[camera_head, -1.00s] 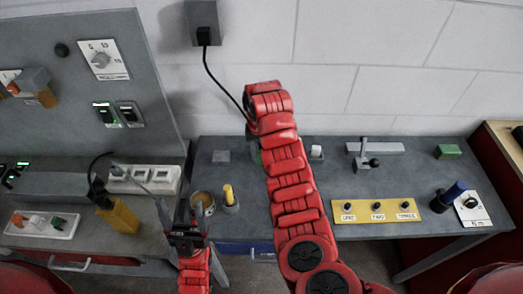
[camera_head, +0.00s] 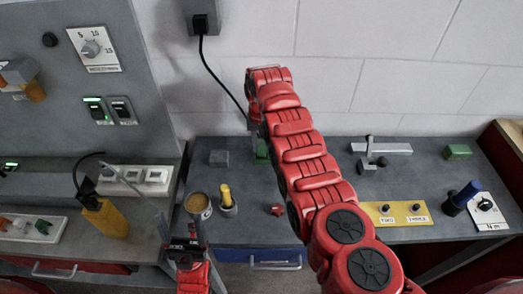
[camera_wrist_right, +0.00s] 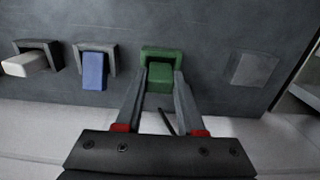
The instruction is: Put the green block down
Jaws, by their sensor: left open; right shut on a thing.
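The green block (camera_wrist_right: 160,78) sits between the fingertips of my right gripper (camera_wrist_right: 159,84) in the right wrist view. The gripper is shut on it. The green shape there has an arched upper part with a dark recess; I cannot tell whether it all belongs to the block, or whether it touches the bench. In the head view a piece of green (camera_head: 262,149) shows at the left edge of my right arm, which hides the right gripper. Another green block (camera_head: 457,152) lies at the bench's back right. My left gripper (camera_head: 186,246) is open and empty near the front edge.
A grey block (camera_wrist_right: 252,69) lies beside the green one. A blue piece (camera_wrist_right: 94,70) and a white piece (camera_wrist_right: 29,63) stand in grey brackets on the other side. A can (camera_head: 198,205) and a yellow-topped cylinder (camera_head: 226,199) stand near my left gripper.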

